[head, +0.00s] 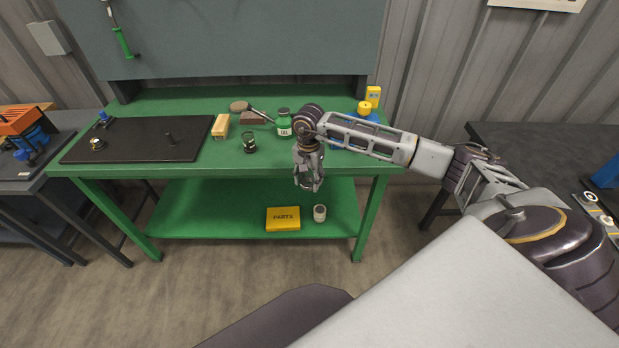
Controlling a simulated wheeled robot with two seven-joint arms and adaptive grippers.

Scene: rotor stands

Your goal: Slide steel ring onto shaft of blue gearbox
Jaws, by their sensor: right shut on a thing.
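My right gripper (309,184) points down in front of the green bench's front edge, shut on a small metallic thing that looks like the steel ring. The fingers mostly hide it and its outline is unclear. A small blue thing (103,118) stands at the back left of a black board (135,150) on the bench; it may be the blue gearbox, but is too small to make out its shaft. The gripper is well to its right and apart from it. My left gripper is not in view.
A yellow parts box (283,219) lies on the lower shelf.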

